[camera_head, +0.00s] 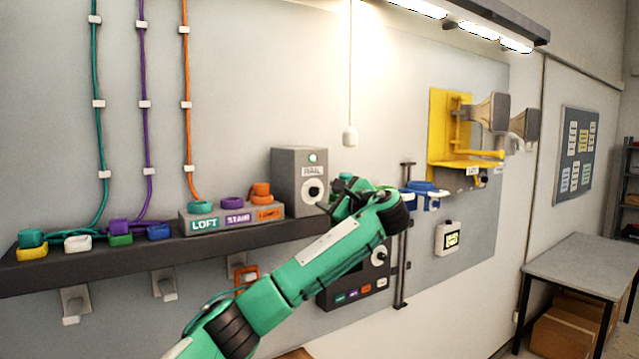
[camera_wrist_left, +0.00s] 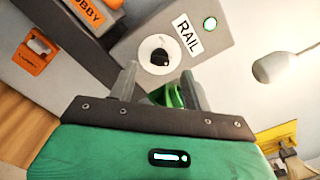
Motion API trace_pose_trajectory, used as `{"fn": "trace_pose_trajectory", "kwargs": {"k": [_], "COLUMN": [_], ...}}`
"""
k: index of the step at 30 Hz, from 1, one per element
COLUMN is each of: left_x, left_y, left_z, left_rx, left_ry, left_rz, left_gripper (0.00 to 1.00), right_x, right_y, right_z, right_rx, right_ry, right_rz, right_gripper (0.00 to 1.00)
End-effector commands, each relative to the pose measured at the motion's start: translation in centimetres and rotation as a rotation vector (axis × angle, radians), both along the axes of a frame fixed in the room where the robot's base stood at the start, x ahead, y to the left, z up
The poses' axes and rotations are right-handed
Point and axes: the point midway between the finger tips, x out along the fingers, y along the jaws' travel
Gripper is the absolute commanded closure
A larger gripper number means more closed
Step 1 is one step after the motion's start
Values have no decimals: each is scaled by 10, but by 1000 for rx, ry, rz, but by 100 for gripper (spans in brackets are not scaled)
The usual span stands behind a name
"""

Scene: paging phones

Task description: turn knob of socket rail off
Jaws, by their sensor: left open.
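The grey RAIL box (camera_head: 293,180) stands on the dark shelf, with a lit green lamp at its top. Its knob (camera_head: 313,190) is a white dial with a dark grip, partly hidden by my left gripper in the head view. In the left wrist view the RAIL box (camera_wrist_left: 215,35) is tilted and the knob (camera_wrist_left: 160,60) shows just past the fingertips. My left gripper (camera_head: 334,200) is open in front of the box, its fingers (camera_wrist_left: 158,85) spread below the dial. I see no clear contact. A green piece (camera_wrist_left: 176,96) shows between the fingers; I cannot tell what it is.
A block labelled LOFT, STAIR and LOBBY (camera_head: 230,218) with coloured pieces stands left of the box on the shelf (camera_head: 130,257). A white pendant (camera_head: 350,136) hangs at the right. A dark panel with another knob (camera_head: 379,256) is below, partly behind my arm.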

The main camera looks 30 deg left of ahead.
Motion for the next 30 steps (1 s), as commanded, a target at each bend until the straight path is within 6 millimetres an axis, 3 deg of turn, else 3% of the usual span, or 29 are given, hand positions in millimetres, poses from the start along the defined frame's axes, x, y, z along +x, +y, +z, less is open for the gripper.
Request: {"fn": "trace_pose_trajectory", "kwargs": {"k": [1,9,22,29,30], "left_x": [4,17,20,20,20], "left_y": [9,41,48,48,48], "left_z": [5,2,-1,0,0], "left_rx": [0,0,0,0,0], "left_ry": [3,1,0,0,0], "left_rz": [2,1,-1,-1,-1], "left_gripper": [51,51,51,94,96], "right_x": [0,0,0,0,0], "right_y": [0,0,0,1,1], "right_z": [11,29,31,31,31], "right_rx": [0,0,0,1,1], "right_ry": [0,0,0,0,0], "right_rz": [0,0,0,0,0], "right_gripper": [64,64,64,64,64]}}
